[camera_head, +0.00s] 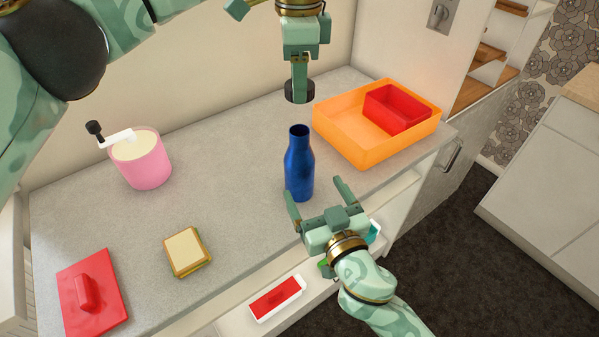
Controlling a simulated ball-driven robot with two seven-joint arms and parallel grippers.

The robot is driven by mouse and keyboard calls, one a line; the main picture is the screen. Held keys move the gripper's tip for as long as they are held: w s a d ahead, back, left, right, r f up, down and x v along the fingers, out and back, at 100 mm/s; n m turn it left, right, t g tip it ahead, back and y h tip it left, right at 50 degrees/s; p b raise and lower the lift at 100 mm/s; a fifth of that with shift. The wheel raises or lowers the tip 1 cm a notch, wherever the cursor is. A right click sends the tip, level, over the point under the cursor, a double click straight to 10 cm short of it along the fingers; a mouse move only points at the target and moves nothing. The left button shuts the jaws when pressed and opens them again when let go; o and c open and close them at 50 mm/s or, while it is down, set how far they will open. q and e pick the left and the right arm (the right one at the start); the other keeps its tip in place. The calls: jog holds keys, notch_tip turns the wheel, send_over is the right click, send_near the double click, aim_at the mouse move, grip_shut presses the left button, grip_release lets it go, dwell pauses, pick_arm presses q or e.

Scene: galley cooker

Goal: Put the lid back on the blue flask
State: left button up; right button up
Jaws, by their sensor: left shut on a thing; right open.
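The blue flask (299,167) stands upright on the grey counter, and its dark mouth shows with no lid on it. My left gripper (299,94) points down behind the flask, shut on a dark round lid (309,91); its fingers hide part of the lid. I cannot tell how far the lid is above the counter. My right gripper (316,189) is open at the counter's front edge, with its fingers pointing toward the counter. Its left finger overlaps the lower left of the flask in the picture; I cannot tell whether it touches.
An orange tray (345,139) holding a red box (398,110) is right of the flask. A pink pot (141,165), a sandwich-like block (187,251) and a red lid with a handle (93,317) are to the left. The counter between pot and flask is clear.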

jog(key=x, duration=0.9)
jog(key=shift+w, duration=0.1)
pick_arm(q)
jog(key=shift+f, duration=0.1)
pick_arm(e)
jog(key=c, duration=1.5)
pick_arm(q)
send_over(298, 131)
jog(key=shift+f, duration=2.4)
pick_arm(e)
jog(key=shift+o, duration=0.2)
pick_arm(q)
jog(key=shift+f, duration=0.1)
jog(key=shift+f, duration=0.75)
jog(key=shift+f, duration=0.6)
